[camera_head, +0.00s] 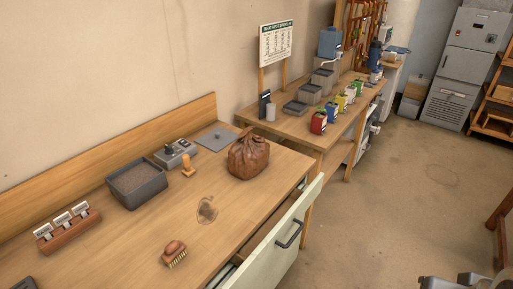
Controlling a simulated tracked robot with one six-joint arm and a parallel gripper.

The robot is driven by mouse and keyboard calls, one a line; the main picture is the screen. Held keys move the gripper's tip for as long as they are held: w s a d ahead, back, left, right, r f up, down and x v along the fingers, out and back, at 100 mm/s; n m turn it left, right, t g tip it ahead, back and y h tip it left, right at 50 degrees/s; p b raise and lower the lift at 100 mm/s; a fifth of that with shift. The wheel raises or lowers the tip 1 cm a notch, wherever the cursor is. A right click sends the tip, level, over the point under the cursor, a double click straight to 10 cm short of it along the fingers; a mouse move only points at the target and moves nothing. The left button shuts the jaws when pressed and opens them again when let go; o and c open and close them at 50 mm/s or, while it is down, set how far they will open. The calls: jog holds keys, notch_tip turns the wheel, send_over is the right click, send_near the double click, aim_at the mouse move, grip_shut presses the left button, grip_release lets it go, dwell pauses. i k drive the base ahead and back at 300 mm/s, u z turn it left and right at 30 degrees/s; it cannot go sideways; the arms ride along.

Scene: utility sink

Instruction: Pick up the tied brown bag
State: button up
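The tied brown bag (248,155) stands upright on the wooden counter, near its right end. It is dark brown and wrinkled, with its neck gathered and tied at the top. Nothing touches it from above, and its far side is hidden. I cannot make out my gripper in this view. Only some grey parts (468,282) show at the bottom right edge, cut off by the frame, and I cannot tell what they are.
A grey tray (137,184), a wooden stamp (188,165) and a flat grey plate (216,138) lie left of the bag. A brush (174,253) lies nearer. A pale drawer (280,245) stands partly open below the counter.

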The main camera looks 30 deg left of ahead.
aim_at(248, 156)
jog(key=i, duration=1.4)
jog(key=u, duration=3.75)
